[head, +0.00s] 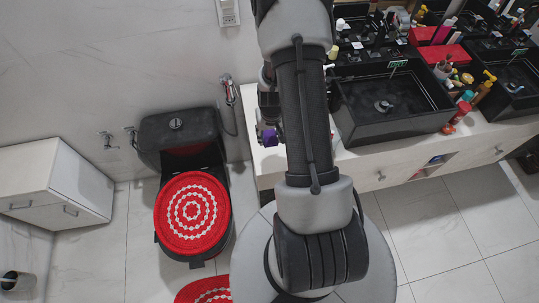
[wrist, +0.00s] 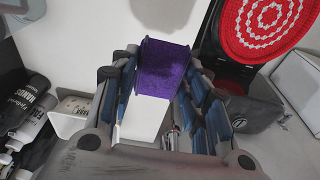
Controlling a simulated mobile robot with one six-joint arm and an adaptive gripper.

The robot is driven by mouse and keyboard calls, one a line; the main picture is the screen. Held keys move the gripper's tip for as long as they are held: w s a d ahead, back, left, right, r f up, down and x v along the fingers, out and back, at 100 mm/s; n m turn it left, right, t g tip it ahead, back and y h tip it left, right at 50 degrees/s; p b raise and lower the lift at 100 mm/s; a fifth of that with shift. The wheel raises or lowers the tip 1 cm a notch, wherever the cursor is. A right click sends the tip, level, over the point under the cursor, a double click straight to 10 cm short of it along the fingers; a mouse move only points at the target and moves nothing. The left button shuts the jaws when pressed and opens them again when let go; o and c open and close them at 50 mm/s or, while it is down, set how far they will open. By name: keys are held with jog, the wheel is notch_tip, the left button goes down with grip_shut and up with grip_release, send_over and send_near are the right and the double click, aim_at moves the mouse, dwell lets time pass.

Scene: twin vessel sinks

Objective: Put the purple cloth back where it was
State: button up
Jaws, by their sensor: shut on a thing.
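The purple cloth (wrist: 163,68) is a folded block between the fingers of my gripper (wrist: 163,100) in the wrist view. My gripper is shut on it. My arm hides most of the gripper there. A white surface shows below the cloth in the wrist view, and I cannot tell whether the cloth touches it.
Two black vessel sinks (head: 430,103) stand on the white counter (head: 385,157) at the right, with bottles and a red box (head: 436,35) around them. A black toilet (head: 178,130) with a red patterned cover (head: 192,212) is at the left. Bottles (wrist: 22,125) also show left in the wrist view.

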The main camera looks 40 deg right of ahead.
aim_at(269, 156)
notch_tip(269, 156, down, 12)
jog(key=b, duration=0.8)
jog(key=shift+a+b, duration=0.1)
jog(key=shift+b, duration=0.3)
jog(key=shift+f+b, duration=0.25)
jog(key=shift+b, duration=0.05)
jog(key=o, duration=1)
jog(key=shift+r, duration=0.1)
jog(key=shift+o, duration=0.2)
jog(key=shift+r, duration=0.1)
